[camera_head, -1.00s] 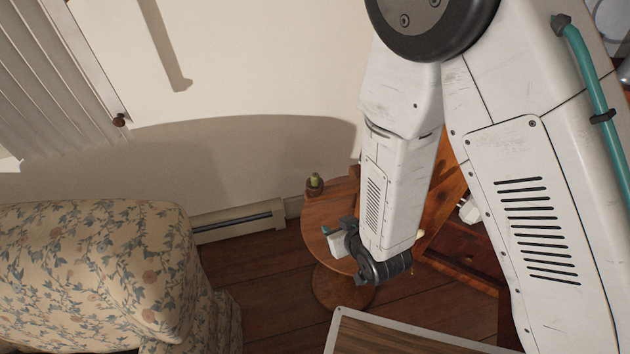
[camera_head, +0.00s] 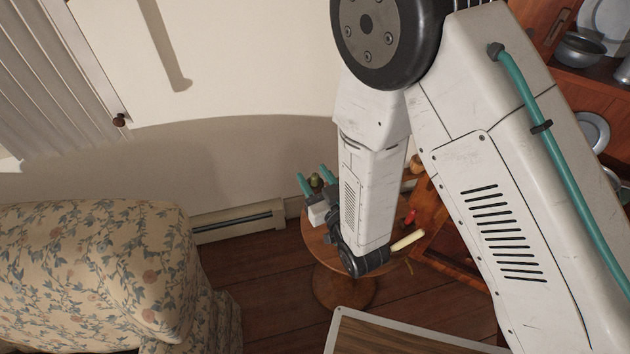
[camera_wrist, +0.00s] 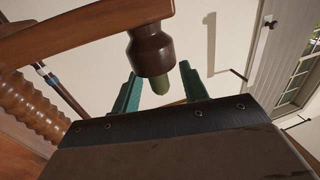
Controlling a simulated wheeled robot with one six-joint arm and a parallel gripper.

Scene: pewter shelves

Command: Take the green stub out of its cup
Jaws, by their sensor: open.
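In the wrist view the gripper (camera_wrist: 162,78) shows a gap on both sides of the stub. I cannot tell how deep the stub lies between the fingers.
The round table (camera_head: 318,243) is partly hidden by my arm. A red object (camera_head: 410,217) and a cream cylinder (camera_head: 407,240) show beside the arm. A floral armchair (camera_head: 95,265) stands left, a low heater (camera_head: 238,220) runs along the wall, and a dish cabinet (camera_head: 580,85) stands right.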

